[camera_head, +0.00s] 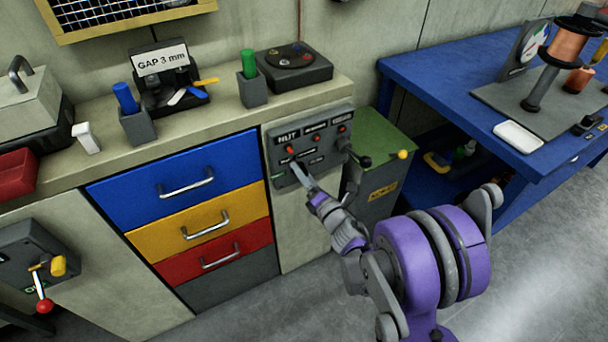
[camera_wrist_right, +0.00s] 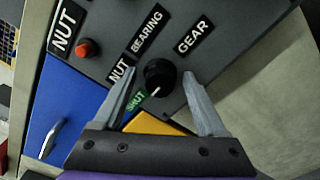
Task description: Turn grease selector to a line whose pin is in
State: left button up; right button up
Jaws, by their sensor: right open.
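The grease panel (camera_head: 322,127) is a grey box on the cabinet's right end, with a row of labels and red pins. The left red pin (camera_head: 289,150) is beside the NUT label; it also shows in the right wrist view (camera_wrist_right: 85,47). I cannot tell how deep the pins sit. The selector (camera_wrist_right: 158,72) is a black knob ringed by NUT, BEARING, GEAR and green SHUT labels. Its white pointer faces down, close to SHUT. My right gripper (camera_head: 300,178) is open at the panel, its fingers either side of the knob with gaps visible. My left gripper is out of view.
A green-topped grey bin (camera_head: 385,140) stands right of the panel; a yellow-ended lever (camera_head: 403,154) sticks out there. Coloured drawers (camera_head: 190,175) lie left of the panel. A blue workbench (camera_head: 440,85) is at right. Bare floor (camera_head: 540,240) lies in front.

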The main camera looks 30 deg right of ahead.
grip_shut()
jog(key=shift+m, duration=0.3)
jog(key=m, duration=1.1)
jog(key=m+b, duration=0.1)
jog(key=m, duration=1.1)
jog(key=shift+a+f+b, duration=0.1)
jog(key=shift+f+b, duration=0.1)
jog(key=shift+b, duration=0.1)
dwell(0.4)
